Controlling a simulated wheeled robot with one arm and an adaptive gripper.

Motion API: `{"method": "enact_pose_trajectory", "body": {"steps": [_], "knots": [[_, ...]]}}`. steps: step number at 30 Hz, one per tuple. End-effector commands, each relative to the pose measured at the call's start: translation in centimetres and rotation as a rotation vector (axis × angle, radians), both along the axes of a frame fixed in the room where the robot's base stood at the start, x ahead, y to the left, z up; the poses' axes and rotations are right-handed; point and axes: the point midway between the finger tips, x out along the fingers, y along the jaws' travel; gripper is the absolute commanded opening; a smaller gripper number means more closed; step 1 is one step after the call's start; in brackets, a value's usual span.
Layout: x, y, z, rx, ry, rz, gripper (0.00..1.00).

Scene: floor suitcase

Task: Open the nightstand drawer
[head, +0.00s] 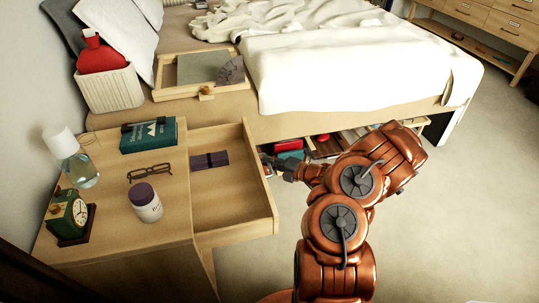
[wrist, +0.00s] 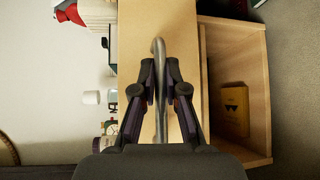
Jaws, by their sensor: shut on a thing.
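The wooden nightstand (head: 110,225) stands at the left in the head view. Its drawer (head: 240,205) is pulled out to the right, and a dark purple notebook with a band (head: 210,161) lies inside. My gripper (head: 267,160) is at the outer side of the drawer front. In the wrist view my gripper (wrist: 160,85) is shut on the grey bar handle (wrist: 159,48), which runs between the two fingers. The wooden drawer front (wrist: 132,40) fills the space behind it. The handle is hidden in the head view.
On the nightstand top are a clock (head: 70,215), a jar (head: 145,202), glasses (head: 150,171), a teal book (head: 149,135) and a bottle (head: 75,160). The bed (head: 340,70) stands behind. A yellow book (wrist: 235,108) is in the open compartment. Floor (head: 450,210) at the right is clear.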

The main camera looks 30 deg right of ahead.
Motion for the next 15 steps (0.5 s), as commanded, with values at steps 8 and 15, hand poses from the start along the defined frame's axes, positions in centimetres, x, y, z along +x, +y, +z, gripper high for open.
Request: {"method": "enact_pose_trajectory", "body": {"steps": [8, 15], "knots": [[-0.16, 0.53, 0.55, 0.004, -0.013, 0.015, 0.00], [-0.23, 0.55, 0.25, 0.002, -0.007, 0.014, 0.20]]}}
